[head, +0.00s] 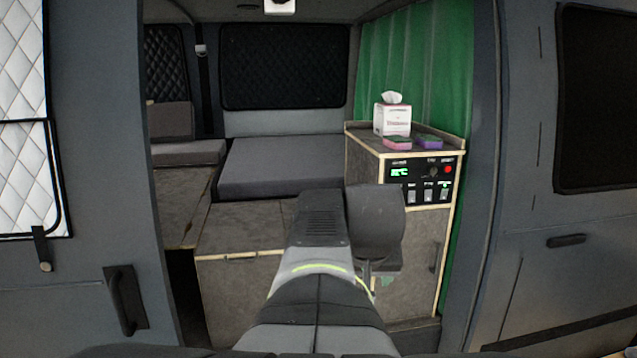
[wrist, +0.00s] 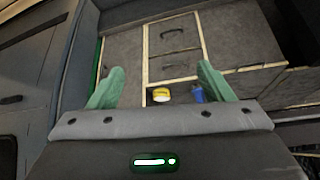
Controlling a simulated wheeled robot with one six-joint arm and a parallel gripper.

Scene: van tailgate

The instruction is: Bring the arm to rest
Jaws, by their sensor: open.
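My arm reaches forward from the bottom middle of the head view, into the van's side opening and in front of the cabinet fronts. Its end is mostly hidden there behind my own links; only a small green bit shows. In the wrist view my gripper (wrist: 160,86) has its two green fingers spread wide apart. Nothing is held between them. Beyond the fingers are cabinet fronts (wrist: 175,40) with pale edging and dark handles.
A yellow-labelled tub (wrist: 161,95) and a blue item (wrist: 198,94) show beyond the fingers. In the head view, a control-panel cabinet (head: 447,206) carries a tissue box (head: 393,120), a pink sponge (head: 397,143) and a purple one (head: 428,142). A grey cushion (head: 280,167) lies behind the arm.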

